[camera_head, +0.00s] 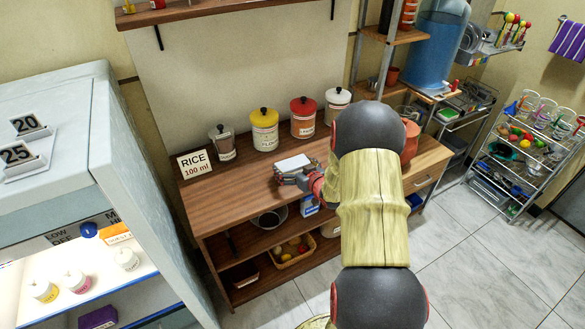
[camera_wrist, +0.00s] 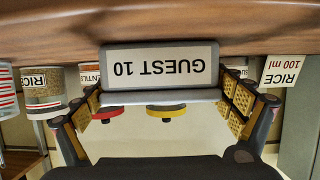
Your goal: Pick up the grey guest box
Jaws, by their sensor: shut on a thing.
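The grey guest box (camera_wrist: 160,66) is a small grey-framed block with a white face reading "GUEST 10", upside down in the wrist view. It also shows in the head view (camera_head: 292,163) as a pale block at the wooden table, in front of the jars. My gripper (camera_wrist: 165,103) is shut on it, with yellow-padded fingers on either side. In the head view my gripper (camera_head: 299,178) is partly hidden by my arm. I cannot tell whether the box touches the tabletop.
The wooden table (camera_head: 235,195) holds several lidded jars (camera_head: 265,130) and a "RICE 100 ml" sign (camera_head: 195,163) at left. A basket (camera_head: 292,252) sits on its lower shelf. A lit white cabinet (camera_head: 60,130) with number blocks stands at left. Wire racks stand at right. Tiled floor is clear in front.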

